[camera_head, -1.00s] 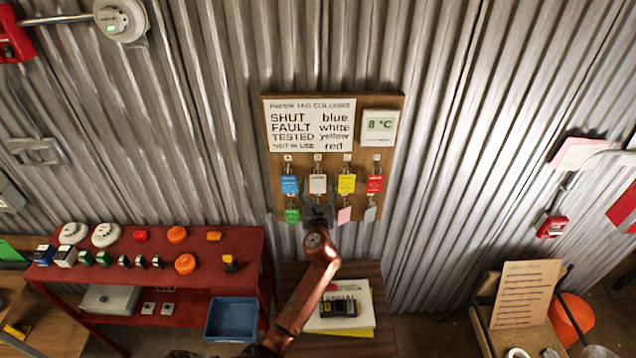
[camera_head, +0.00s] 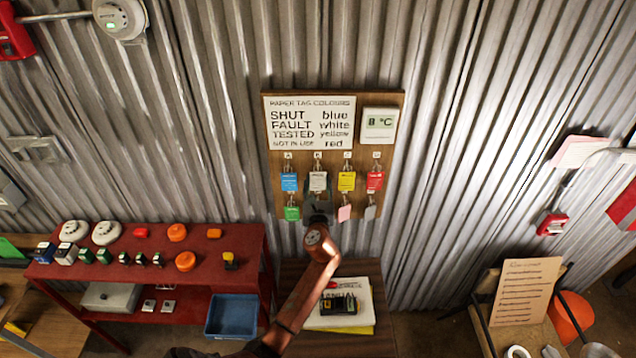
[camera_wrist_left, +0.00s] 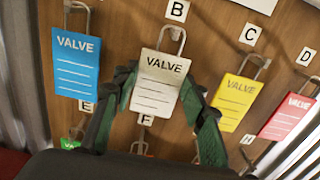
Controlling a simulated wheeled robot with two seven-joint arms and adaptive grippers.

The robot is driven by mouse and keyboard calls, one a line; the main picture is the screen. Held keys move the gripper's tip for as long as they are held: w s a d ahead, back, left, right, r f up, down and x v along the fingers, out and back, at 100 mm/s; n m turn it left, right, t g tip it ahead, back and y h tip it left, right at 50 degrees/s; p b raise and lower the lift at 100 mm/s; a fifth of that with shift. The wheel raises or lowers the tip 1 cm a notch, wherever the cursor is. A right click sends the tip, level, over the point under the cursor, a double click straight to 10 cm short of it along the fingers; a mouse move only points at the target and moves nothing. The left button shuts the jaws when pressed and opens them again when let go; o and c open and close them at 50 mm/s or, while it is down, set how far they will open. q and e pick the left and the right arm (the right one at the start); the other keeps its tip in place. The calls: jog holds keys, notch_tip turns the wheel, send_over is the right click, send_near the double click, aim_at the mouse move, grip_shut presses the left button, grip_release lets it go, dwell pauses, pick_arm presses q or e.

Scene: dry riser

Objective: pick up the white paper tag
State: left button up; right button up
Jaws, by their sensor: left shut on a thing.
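The white paper tag (camera_head: 318,181) hangs on the hook marked B on the wooden board (camera_head: 391,206). In the left wrist view the white tag (camera_wrist_left: 158,82) reads VALVE and hangs from a metal loop. My left gripper (camera_head: 318,192) reaches up from below; in the left wrist view its green-padded fingers (camera_wrist_left: 158,92) stand at the tag's two side edges, shut on it. The tag is still at its hook. My right gripper is not in view.
A blue tag (camera_wrist_left: 76,65) hangs left of the white one, a yellow tag (camera_wrist_left: 236,102) and a red tag (camera_wrist_left: 287,117) to its right. Smaller tags, such as a green one (camera_head: 292,213), hang below. A red bench (camera_head: 205,257) stands at left.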

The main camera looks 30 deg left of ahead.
pick_arm(q)
jog(key=shift+r, duration=0.45)
jog(key=shift+s+d+r, duration=0.1)
jog(key=shift+s+r, duration=0.05)
jog(key=b+v, duration=0.2)
jog(key=v, duration=1.5)
jog(key=shift+s, duration=0.3)
